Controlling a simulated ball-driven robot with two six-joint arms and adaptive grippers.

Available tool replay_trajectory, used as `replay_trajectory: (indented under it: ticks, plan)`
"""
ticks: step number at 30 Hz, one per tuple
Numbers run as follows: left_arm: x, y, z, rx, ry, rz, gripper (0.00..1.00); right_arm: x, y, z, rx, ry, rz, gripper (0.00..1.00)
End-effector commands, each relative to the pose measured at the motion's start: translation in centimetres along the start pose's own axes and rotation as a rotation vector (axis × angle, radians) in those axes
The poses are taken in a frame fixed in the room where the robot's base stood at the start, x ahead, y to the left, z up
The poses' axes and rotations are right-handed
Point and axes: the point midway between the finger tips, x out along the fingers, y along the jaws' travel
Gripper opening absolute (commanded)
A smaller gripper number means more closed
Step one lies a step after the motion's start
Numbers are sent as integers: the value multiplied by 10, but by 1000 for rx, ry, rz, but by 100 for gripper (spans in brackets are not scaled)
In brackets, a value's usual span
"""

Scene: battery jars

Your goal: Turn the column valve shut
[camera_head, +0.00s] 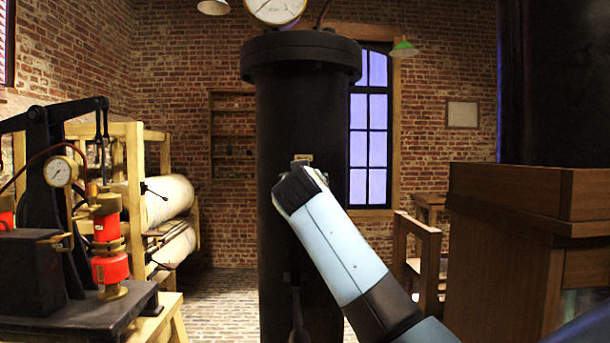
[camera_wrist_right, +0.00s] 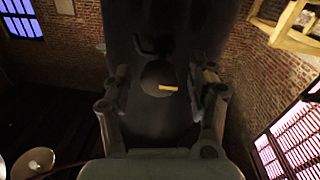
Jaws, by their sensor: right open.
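The black column (camera_head: 305,120) stands upright in the middle of the head view, with a wide flanged top. My right arm reaches up to it from the lower right and covers part of its front. In the right wrist view my right gripper (camera_wrist_right: 162,88) is open, its two fingers spread in front of the column. Between and beyond the fingers is a dark round part, probably the valve (camera_wrist_right: 155,72), with a small brass-coloured strip on it. I cannot tell whether the fingers touch it. In the head view the valve is hidden behind my arm. My left gripper is not in view.
A round gauge (camera_head: 275,8) sits on top of the column. At left, a black press with a gauge (camera_head: 60,171) and red cylinders (camera_head: 110,267) stands near a wooden rack with pale rolls (camera_head: 168,198). At right is a wooden cabinet (camera_head: 500,260). Brick floor is clear left of the column.

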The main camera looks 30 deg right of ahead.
Motion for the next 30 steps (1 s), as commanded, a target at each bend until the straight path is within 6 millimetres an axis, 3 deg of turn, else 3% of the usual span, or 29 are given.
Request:
replay_trajectory:
  ticks: [4,12,25,30]
  plan:
    - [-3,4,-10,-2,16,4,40,9,1,0,0,0,1,59]
    - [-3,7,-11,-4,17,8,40,10,0,1,0,0,0,57]
    - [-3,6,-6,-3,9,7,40,10,0,1,0,-1,0,1]
    - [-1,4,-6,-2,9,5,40,10,0,1,7,-1,0,1]
